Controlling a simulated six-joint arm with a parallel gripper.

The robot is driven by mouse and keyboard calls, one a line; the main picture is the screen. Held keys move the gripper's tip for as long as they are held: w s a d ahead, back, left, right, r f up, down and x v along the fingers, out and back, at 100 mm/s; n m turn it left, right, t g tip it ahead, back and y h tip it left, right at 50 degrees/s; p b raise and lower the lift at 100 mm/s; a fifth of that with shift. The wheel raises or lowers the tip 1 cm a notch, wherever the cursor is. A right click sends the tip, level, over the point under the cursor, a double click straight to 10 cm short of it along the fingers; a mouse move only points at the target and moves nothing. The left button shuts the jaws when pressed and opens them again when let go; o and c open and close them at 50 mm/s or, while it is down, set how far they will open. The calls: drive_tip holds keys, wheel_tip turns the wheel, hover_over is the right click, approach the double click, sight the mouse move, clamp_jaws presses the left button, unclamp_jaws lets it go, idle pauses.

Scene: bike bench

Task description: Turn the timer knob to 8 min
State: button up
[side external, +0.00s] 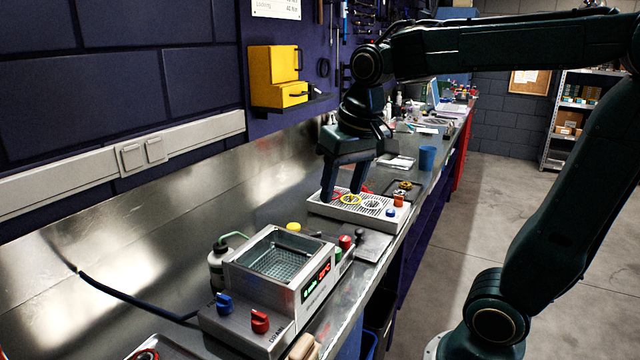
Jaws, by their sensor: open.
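A grey ultrasonic-cleaner-like unit (262,318) with an open basket tank stands on the bench in the foreground. On its near panel are a blue knob (223,303) and a red knob (260,321). I cannot tell from their labels which one is the timer knob. Its front display (318,281) shows small green and red digits, too small to read surely. My gripper (342,193) is open, fingers down, over a slotted metal tray (340,213) farther along the bench, well away from both knobs.
A blue cup (427,157) stands farther back. A yellow cabinet (273,76) hangs on the wall.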

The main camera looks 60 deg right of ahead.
drive_tip(key=w+d+f+m+g, duration=0.3)
drive_tip(key=w+d+m, duration=0.3)
drive_tip(key=w, duration=0.5)
drive_tip(key=shift+w+d+f, duration=0.2)
drive_tip(key=shift+d+f, duration=0.05)
drive_tip(key=shift+d, duration=0.65)
drive_tip(key=shift+f, duration=0.15)
drive_tip(key=f, duration=1.3)
drive_tip(key=shift+s+d+f, duration=0.25)
drive_tip(key=shift+s, duration=0.15)
drive_tip(key=c, duration=0.9)
